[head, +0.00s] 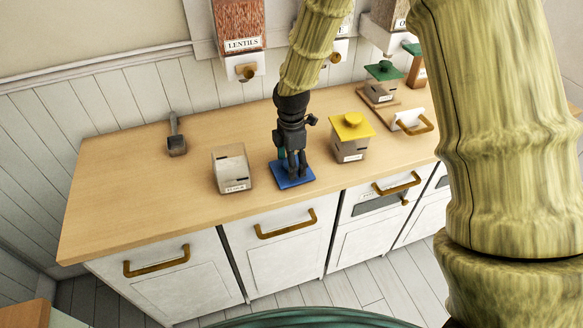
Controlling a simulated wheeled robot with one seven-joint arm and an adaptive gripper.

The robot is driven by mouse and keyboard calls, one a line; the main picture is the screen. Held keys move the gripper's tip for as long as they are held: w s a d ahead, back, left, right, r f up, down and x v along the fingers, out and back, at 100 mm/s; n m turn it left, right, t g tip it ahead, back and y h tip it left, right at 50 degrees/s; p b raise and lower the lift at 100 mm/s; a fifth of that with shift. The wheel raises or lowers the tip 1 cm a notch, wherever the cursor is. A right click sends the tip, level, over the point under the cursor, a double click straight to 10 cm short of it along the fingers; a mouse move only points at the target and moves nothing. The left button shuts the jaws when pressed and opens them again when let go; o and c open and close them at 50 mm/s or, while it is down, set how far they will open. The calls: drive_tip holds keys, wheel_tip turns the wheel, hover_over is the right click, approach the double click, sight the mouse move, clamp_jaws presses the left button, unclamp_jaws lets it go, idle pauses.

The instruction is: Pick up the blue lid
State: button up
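The blue lid (286,183) is a flat square piece near the front edge of the wooden counter, between an open clear container and a yellow-lidded container. My gripper (293,174) points down directly over the lid, with its dark fingertips at the lid's middle. The fingers hide the lid's centre and any knob there. I cannot tell whether they are closed on it. The lid appears to lie level at the counter top; a small gap beneath it cannot be ruled out.
The open clear container (232,169) stands close left of the lid. The yellow-lidded container (351,138) stands to the right. A dark scoop-like object (176,138) is farther left. A green-lidded container (381,84) stands at the back right. The counter's left part (120,200) is clear.

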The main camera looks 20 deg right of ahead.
drive_tip(key=shift+f, duration=0.35)
drive_tip(key=c, duration=1.2)
drive_tip(key=shift+o, duration=0.2)
drive_tip(key=shift+r, duration=0.2)
